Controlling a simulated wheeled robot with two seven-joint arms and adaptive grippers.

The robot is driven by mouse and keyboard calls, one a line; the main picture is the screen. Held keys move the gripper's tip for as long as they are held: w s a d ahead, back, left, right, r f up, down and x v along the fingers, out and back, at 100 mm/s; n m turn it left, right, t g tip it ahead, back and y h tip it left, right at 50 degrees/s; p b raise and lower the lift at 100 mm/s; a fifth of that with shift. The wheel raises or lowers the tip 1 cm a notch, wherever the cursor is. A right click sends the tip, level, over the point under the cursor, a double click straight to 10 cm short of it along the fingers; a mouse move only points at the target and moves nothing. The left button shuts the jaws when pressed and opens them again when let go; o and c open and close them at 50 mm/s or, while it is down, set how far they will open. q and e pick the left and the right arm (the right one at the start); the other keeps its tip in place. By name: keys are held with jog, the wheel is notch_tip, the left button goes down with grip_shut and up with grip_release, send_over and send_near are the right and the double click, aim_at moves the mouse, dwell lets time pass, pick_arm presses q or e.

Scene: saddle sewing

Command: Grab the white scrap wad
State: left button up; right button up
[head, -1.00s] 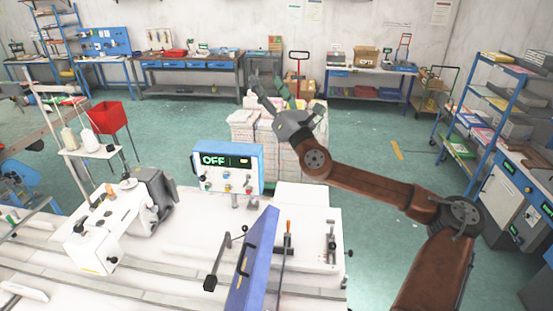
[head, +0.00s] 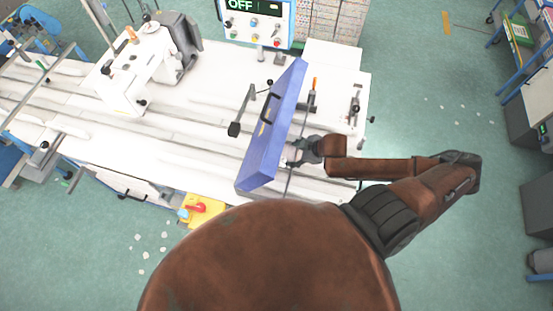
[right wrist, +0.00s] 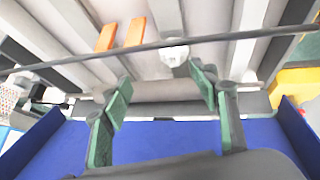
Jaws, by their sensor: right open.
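The white scrap wad (right wrist: 174,52) is a small pale lump on the sewing machine table, seen in the right wrist view. It lies just beyond the fingertips, roughly between them and nearer the right one. My right gripper (right wrist: 163,80) is open, its green-padded fingers apart with nothing between them. In the head view the right gripper (head: 298,152) is low at the table, close to the right side of the blue panel. I cannot make out the wad clearly there. My left gripper is not in view.
The tilted blue panel (head: 272,128) stands beside the right gripper. A thin dark rod (right wrist: 95,60) crosses in front of the fingers in the wrist view. The sewing machine (head: 145,75), the control box (head: 257,20) and a yellow box with a red knob (head: 203,210) are around.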

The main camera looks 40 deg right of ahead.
aim_at(283, 160)
jog(key=shift+s+a+f+m, duration=0.15)
jog(key=shift+s+a+f, duration=0.1)
jog(key=shift+a+f, duration=0.25)
jog(key=shift+s+a+f+m, duration=0.15)
jog(key=shift+s+a+f, duration=0.05)
jog(key=shift+a+f, duration=0.2)
jog(key=shift+x, duration=0.9)
jog(key=p+x, duration=0.1)
jog(key=x, duration=0.4)
jog(key=shift+w+a, duration=0.1)
jog(key=shift+w, duration=0.25)
jog(key=shift+s, duration=0.1)
jog(key=shift+c, duration=0.6)
jog(key=c, duration=0.7)
